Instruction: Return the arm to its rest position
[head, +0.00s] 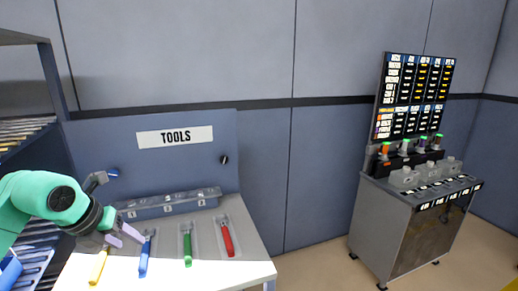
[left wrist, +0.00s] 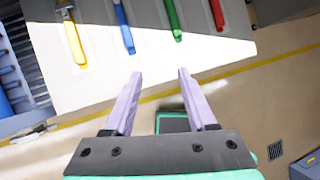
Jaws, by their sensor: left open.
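My left arm (head: 60,199) comes in from the left in the head view. Its gripper (head: 126,235) is over the left part of the tool bench, near the yellow and blue tools. In the left wrist view the two pale fingers of my left gripper (left wrist: 160,73) are spread apart with nothing between them. They point toward the bench's front edge. My right gripper is in neither view.
A bench (head: 215,272) under a TOOLS sign (head: 175,136) holds a yellow tool (head: 98,266), a blue tool (head: 145,256), a green tool (head: 187,245) and a red tool (head: 227,238). A shelf rack (head: 50,85) stands left. A cabinet (head: 405,225) stands right; floor between is clear.

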